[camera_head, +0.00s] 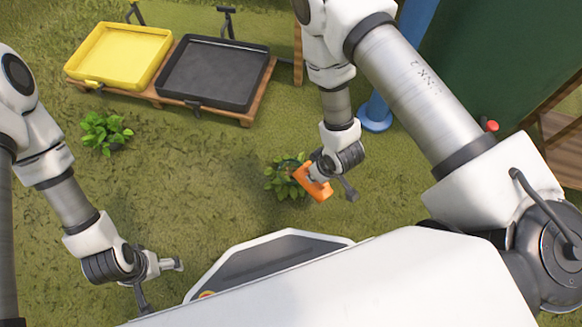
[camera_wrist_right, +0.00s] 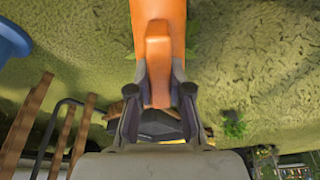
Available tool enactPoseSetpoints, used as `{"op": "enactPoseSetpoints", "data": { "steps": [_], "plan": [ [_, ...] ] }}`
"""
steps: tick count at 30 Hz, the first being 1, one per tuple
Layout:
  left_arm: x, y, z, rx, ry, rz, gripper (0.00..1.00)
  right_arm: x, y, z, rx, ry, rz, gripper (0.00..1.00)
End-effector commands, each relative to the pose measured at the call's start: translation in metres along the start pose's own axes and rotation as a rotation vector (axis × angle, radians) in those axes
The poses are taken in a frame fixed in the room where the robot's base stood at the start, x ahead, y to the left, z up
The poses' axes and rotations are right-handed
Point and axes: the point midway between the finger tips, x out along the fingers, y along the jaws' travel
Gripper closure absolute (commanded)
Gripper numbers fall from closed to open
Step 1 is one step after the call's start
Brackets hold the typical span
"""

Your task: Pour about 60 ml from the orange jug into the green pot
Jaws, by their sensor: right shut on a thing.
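The orange jug (camera_head: 312,184) is held in my right gripper (camera_head: 332,178), just beside a leafy plant (camera_head: 283,180). In the right wrist view the two fingers (camera_wrist_right: 159,92) are closed on the jug's handle (camera_wrist_right: 158,55). The jug's mouth and contents do not show, and its tilt is hard to tell. A second leafy plant (camera_head: 104,132) stands to the left. Leaves cover the pots, so I cannot tell which is green. My left gripper (camera_head: 165,285) is open and empty, low at the left.
A yellow tray (camera_head: 120,30) and a black tray (camera_head: 252,95) sit on a wooden rack (camera_head: 150,97) at the back. A blue post with a round foot (camera_head: 375,124) stands behind my right arm. The grass between the plants is clear.

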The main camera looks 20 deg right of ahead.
Motion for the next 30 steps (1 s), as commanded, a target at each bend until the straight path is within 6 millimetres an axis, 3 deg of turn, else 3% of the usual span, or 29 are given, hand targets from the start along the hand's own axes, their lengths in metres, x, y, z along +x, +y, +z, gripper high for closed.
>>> {"op": "enactPoseSetpoints", "data": {
  "steps": [27, 30],
  "plan": [
    [-0.015, 0.0, 0.0, 0.0, 0.0, 0.0, 0.0, -0.002, 0.0, -0.019, -0.001, -0.082, 0.0, 1.0],
    [-0.002, 0.0, 0.0, 0.0, 0.001, 0.0, 0.0, 0.005, 0.0, -0.006, 0.004, -0.053, -0.001, 1.0]
  ]
}}
